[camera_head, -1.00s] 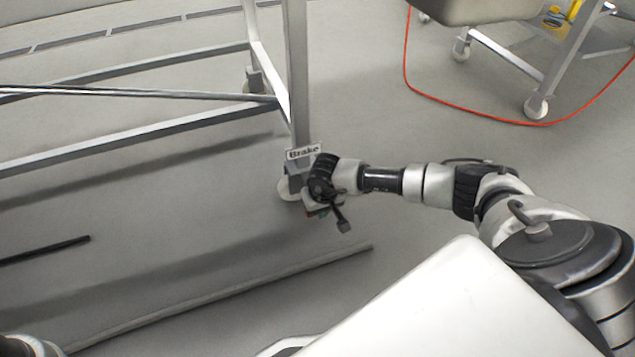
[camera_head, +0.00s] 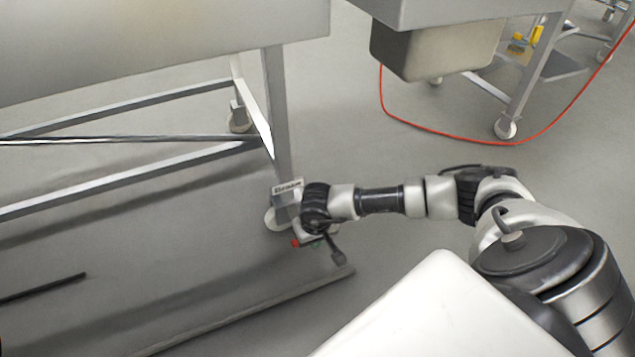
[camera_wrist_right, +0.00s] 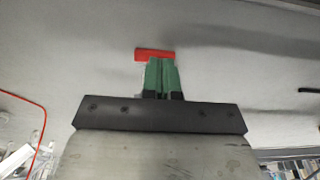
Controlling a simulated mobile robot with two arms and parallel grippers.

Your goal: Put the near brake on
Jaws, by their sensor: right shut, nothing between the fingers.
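The near brake is a red pedal (camera_head: 295,243) low at the caster wheel (camera_head: 276,219) of the near table leg (camera_head: 277,120). A small "Brake" sign (camera_head: 288,187) sits above the wheel. My right gripper (camera_head: 317,243) is shut and empty, pointing down right beside the pedal and partly covering the wheel. In the right wrist view, the green fingertips (camera_wrist_right: 162,74) are together, and the red pedal (camera_wrist_right: 155,54) shows as a bar just beyond them. I cannot tell whether they touch it. My left gripper is out of view.
The metal table's rails (camera_head: 120,182) run left from the leg. A dark bar (camera_head: 42,288) lies on the left. Another table with a caster (camera_head: 505,127) stands at the back right, with a red cable (camera_head: 440,132) on the floor. Floor between is clear.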

